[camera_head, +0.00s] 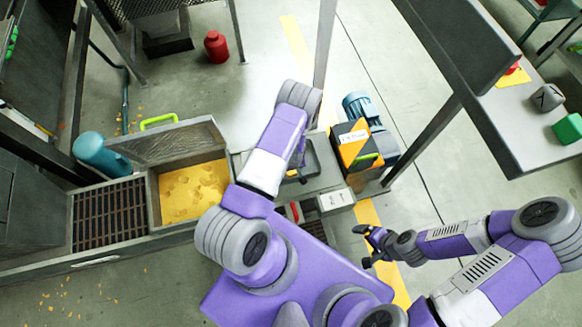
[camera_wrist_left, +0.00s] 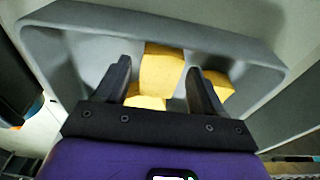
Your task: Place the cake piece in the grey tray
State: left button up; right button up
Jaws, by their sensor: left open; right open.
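The grey tray (camera_wrist_left: 75,45) fills the left wrist view, and part of it shows beside my left arm in the head view (camera_head: 328,160). A yellow cake piece (camera_wrist_left: 162,70) lies in the tray, between and beyond my left fingertips. A second yellow piece (camera_wrist_left: 218,88) is partly hidden by the right finger, and a third (camera_wrist_left: 145,101) shows low between the fingers. My left gripper (camera_wrist_left: 160,72) is open over the tray; my arm hides it in the head view. My right gripper (camera_head: 368,246) is open and empty, low at the right.
A bin (camera_head: 154,200) of yellow cake material (camera_head: 192,188) stands left of my arm, beside a dark grate (camera_head: 110,213). An orange and black box (camera_head: 352,142) and a blue motor (camera_head: 358,105) stand right of the tray.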

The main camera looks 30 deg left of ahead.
aim_at(292, 173)
pick_arm(q)
notch_tip(292, 173, up, 12)
jog(key=s+d+p, duration=0.1)
jog(key=p, duration=0.4)
jog(key=s+d+r+m+h, duration=0.2)
jog(key=s+d, duration=0.3)
jog(key=d, duration=0.3)
jog(key=s+d+r+m+h, duration=0.3)
jog(key=s+d+r+m, duration=0.2)
jog(key=d, duration=0.4)
jog(key=shift+s+d+g+h, duration=0.15)
jog(key=shift+s+g+h, duration=0.15)
jog(key=shift+s, duration=0.5)
